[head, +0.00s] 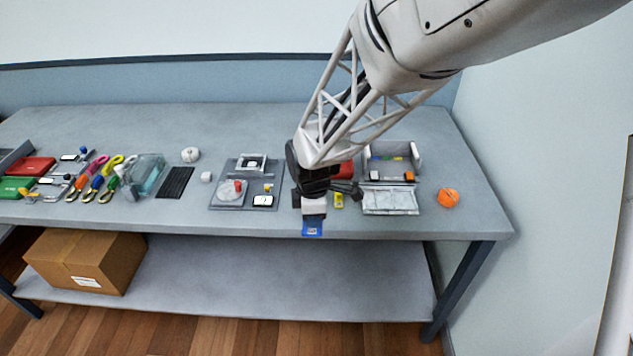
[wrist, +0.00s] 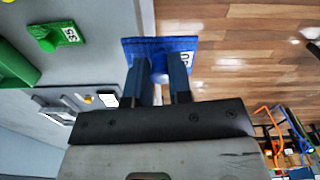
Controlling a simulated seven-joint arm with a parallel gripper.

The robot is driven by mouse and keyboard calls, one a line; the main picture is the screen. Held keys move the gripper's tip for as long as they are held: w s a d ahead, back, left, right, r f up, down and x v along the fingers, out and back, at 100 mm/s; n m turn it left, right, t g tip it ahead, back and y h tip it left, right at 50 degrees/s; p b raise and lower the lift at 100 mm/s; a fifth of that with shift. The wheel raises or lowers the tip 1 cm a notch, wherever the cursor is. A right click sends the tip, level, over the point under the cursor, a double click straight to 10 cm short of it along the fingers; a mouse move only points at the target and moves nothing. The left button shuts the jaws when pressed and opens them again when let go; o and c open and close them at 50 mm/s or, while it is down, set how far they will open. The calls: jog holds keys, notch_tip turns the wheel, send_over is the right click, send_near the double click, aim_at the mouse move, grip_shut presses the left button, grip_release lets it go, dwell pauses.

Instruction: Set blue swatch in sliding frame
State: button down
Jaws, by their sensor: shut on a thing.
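The blue swatch (head: 312,229) is held at the tip of my gripper (head: 314,212), over the front edge of the table. In the wrist view the blue swatch (wrist: 133,48) is a flat blue plate with a white number label at its right, gripped between the two dark fingers of my gripper (wrist: 160,68). A small square frame with a pale rim (head: 251,163) stands on a grey board left of my gripper; I cannot tell if it is the sliding frame.
The grey board (head: 217,203) also carries a round pale part with a red knob. A pale open box (head: 415,160) stands right of my gripper, with an orange object (head: 448,198) beyond. Tools and coloured pieces crowd the left. A cardboard box (head: 85,262) sits on the lower shelf.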

jog(key=w+a+r+m, duration=0.3)
jog(key=w+a+m, duration=0.6)
jog(key=w, duration=0.5)
jog(key=r+m, duration=0.2)
jog(key=m, duration=0.7)
send_over(252, 164)
jog(key=shift+f, duration=0.15)
jog(key=shift+f, duration=0.15)
jog(key=shift+f, duration=3.05)
jog(key=shift+f, duration=0.15)
jog(key=c, duration=1)
grip_release()
jog(key=shift+o, duration=0.7)
